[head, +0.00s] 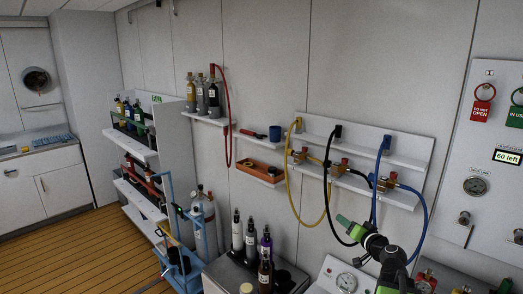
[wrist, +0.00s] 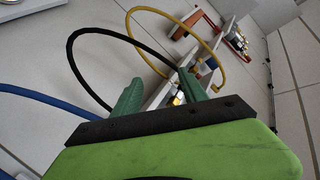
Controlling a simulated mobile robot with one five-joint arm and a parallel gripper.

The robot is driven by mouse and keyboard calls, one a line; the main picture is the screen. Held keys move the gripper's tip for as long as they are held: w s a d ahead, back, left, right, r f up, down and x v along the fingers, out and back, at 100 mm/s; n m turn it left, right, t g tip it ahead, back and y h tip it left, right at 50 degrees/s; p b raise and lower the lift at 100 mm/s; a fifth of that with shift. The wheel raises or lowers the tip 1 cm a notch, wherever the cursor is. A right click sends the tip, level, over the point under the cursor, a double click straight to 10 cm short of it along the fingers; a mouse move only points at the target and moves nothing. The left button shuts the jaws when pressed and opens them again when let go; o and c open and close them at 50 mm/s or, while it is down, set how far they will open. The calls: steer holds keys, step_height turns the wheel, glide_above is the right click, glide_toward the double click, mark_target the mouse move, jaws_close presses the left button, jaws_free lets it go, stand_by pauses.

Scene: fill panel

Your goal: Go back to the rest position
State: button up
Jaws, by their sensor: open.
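My gripper (head: 347,222) is at the lower right of the head view, in front of the wall below the hose shelf. Its green jaws also show in the wrist view (wrist: 158,92), spread apart with nothing held between them. Beyond the jaws in the wrist view, the black hose (wrist: 85,40) and the yellow hose (wrist: 172,14) loop near the shelf. In the head view the black hose (head: 326,190) hangs just behind my gripper; I cannot tell whether they touch.
The hose shelf (head: 410,160) also carries a blue hose (head: 424,225). Several bottles (head: 250,240) stand on a grey cabinet below. A gauge panel (head: 480,130) is at right, and a bottle rack (head: 135,150) at left. The wooden floor (head: 70,250) at left is clear.

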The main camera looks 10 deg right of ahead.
steer(key=s+a+f+n+g+y, duration=0.1)
steer(key=a+f+n+g+y, duration=0.4)
steer(key=a, duration=1.1)
steer(key=s+a+f+n+g, duration=0.1)
steer(key=a+f+n+g, duration=0.35)
steer(key=a, duration=1.25)
steer(key=s+a+f+g+h, duration=0.2)
steer(key=s+f+g, duration=0.1)
steer(key=s+f, duration=0.4)
steer(key=s+d+f+m+g+h, duration=0.2)
steer(key=s+d+m+g+h, duration=0.1)
steer(key=s+d, duration=0.4)
steer(key=shift+s+d+f+h, duration=0.15)
steer(key=shift+s+f+h, duration=0.1)
steer(key=shift+h, duration=0.15)
steer(key=shift+c, duration=0.3)
